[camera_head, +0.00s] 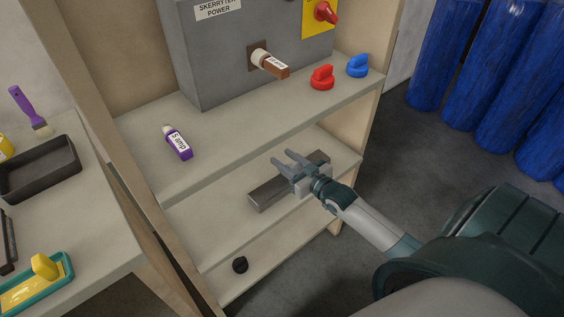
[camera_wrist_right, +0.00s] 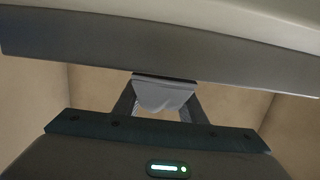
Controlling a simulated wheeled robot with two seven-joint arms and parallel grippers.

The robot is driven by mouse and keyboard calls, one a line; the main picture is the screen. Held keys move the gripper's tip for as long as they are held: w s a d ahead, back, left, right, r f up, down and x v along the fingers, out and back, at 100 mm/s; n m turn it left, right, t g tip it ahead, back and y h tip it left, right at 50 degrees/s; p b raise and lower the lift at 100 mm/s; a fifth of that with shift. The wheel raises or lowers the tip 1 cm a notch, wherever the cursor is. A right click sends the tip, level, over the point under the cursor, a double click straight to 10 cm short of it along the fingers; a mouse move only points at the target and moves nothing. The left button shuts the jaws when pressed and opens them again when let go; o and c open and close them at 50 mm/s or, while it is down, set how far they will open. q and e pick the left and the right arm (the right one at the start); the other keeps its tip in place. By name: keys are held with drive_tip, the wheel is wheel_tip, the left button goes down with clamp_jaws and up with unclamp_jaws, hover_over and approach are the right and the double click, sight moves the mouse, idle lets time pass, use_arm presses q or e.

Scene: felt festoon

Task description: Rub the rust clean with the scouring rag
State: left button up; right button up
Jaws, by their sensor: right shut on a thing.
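No rust patch can be made out clearly. My left gripper is not in view.
The upper shelf (camera_head: 215,150) holds a purple glue bottle (camera_head: 178,143), a grey power box (camera_head: 230,60), a red knob (camera_head: 322,77) and a blue knob (camera_head: 357,66). A black knob (camera_head: 240,264) lies on a lower shelf. A side table with a dark tray (camera_head: 42,172) stands left.

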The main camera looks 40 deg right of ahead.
drive_tip(key=shift+f, duration=0.1)
idle(0.4)
drive_tip(key=shift+s+a+p, duration=0.1)
drive_tip(key=shift+a+p, duration=0.2)
drive_tip(key=shift+p, duration=0.05)
drive_tip(key=shift+a+p, duration=0.35)
drive_tip(key=shift+a, duration=0.45)
drive_tip(key=shift+d, duration=0.1)
drive_tip(key=shift+d, duration=1.15)
drive_tip(key=shift+a, duration=0.2)
drive_tip(key=shift+a, duration=0.45)
drive_tip(key=shift+d, duration=0.15)
